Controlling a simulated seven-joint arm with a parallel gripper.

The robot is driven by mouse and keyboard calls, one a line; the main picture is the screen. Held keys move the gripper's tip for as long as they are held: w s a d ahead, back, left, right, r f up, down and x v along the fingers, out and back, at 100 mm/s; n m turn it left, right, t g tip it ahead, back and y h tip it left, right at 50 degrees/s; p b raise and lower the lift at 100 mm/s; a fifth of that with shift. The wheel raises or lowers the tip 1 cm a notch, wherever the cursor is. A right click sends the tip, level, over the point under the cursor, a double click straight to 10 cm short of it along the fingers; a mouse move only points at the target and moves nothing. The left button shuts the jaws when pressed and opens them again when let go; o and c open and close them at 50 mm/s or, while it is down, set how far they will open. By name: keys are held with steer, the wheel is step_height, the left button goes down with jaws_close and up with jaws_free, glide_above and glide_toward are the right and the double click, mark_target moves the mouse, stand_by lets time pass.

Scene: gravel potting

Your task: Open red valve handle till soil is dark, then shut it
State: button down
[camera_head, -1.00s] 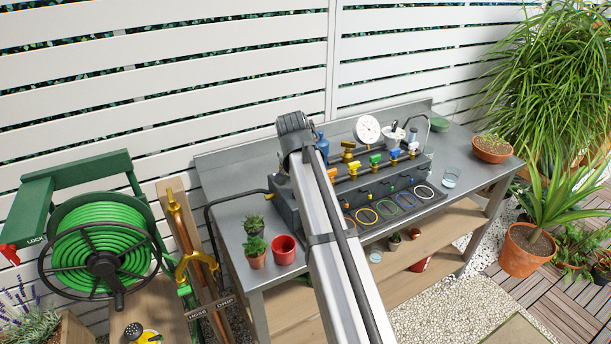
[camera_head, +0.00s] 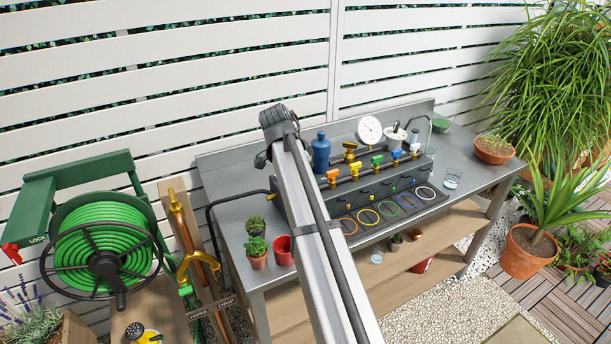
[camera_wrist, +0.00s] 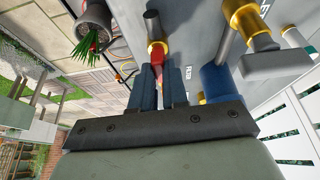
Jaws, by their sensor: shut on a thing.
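In the wrist view, my gripper (camera_wrist: 172,88) has its two blue fingers shut on the red valve handle (camera_wrist: 157,55). The handle sits below a brass collar (camera_wrist: 157,47) on a dark pipe stub. In the head view my arm hides the red handle and the gripper.
The grey bench (camera_head: 229,165) carries orange (camera_head: 332,175), yellow (camera_head: 355,169) and green (camera_head: 377,160) valves. A red pot (camera_head: 282,250) is near the left front edge. A hose reel (camera_head: 106,250) stands at left.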

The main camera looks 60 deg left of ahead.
stand_by(0.4)
steer(key=c, duration=1.1)
jaws_free()
steer(key=shift+c, duration=0.2)
steer(key=shift+r, duration=0.1)
steer(key=v, duration=1.3)
steer(key=shift+r, duration=0.3)
steer(key=shift+s, duration=0.1)
